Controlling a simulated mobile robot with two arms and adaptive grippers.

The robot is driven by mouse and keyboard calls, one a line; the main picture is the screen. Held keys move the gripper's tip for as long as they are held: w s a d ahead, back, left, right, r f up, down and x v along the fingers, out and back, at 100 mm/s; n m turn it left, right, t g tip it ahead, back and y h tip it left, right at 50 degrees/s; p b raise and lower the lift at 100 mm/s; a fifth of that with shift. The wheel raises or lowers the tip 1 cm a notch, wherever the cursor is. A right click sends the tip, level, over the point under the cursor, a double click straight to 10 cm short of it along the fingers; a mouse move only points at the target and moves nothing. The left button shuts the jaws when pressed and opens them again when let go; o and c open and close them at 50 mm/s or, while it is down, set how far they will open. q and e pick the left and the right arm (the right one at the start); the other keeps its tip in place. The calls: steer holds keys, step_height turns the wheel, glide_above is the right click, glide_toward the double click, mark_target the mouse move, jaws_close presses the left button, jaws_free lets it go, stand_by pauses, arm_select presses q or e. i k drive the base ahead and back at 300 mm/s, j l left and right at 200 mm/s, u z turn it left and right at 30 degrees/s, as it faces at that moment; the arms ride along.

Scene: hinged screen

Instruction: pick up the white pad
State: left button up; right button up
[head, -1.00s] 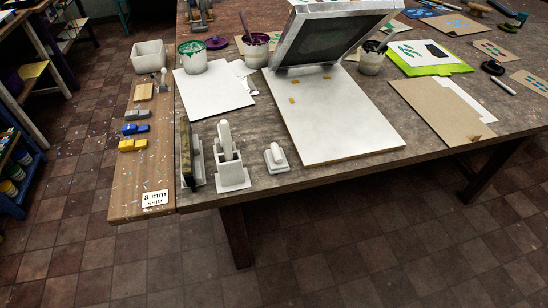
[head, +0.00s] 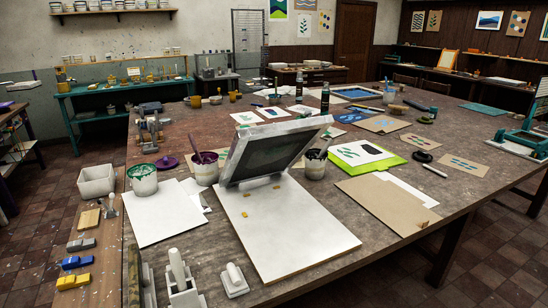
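A small white pad with a rounded grip (head: 234,280) lies on the table near its front edge, just left of the white board's near corner. It is the likeliest white pad, though I cannot be certain. Left of it a white holder (head: 186,297) has a white handle (head: 177,268) standing in it; its lower part is cut off by the picture's edge. The hinged screen (head: 272,150) is tilted up over the far end of the white board (head: 290,235). Neither of my grippers is in the head view.
A white sheet (head: 163,211), a green paint pot (head: 143,179) and a purple paint pot (head: 205,167) stand left of the screen. A side board holds yellow and blue blocks (head: 75,262) and a white bin (head: 96,180). Brown card (head: 388,205) lies right.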

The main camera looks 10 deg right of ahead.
mark_target(234, 281)
steer(key=i+j+z, duration=0.1)
steer(key=j+z, duration=1.15)
